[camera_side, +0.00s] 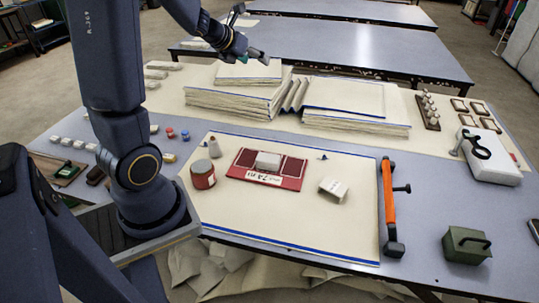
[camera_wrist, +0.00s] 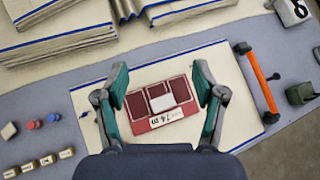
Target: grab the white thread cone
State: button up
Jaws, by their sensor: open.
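A white block (camera_side: 268,160) sits on the red board. A white open box (camera_side: 333,190), an orange-handled bar (camera_side: 388,200) and a green case (camera_side: 467,245) are to the right. Stacks of folded cloth (camera_side: 232,100) stand behind. Small spools (camera_side: 185,135) lie at left.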

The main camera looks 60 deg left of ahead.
jog(key=s+a+f+m+g+h, duration=0.1)
jog(key=s+a+f+g, duration=0.1)
jog(key=s+a+f, duration=0.3)
jog(key=s+a+f+m+g, duration=0.1)
jog(key=s+f, duration=0.3)
jog(key=f, duration=0.3)
jog(key=n+g, duration=0.2)
jog(key=g, duration=0.1)
send_near(212, 137)
jog(key=x, duration=0.7)
jog(key=shift+s, duration=0.1)
jog(key=x, duration=0.6)
jog(key=shift+r, duration=0.1)
grip_shut()
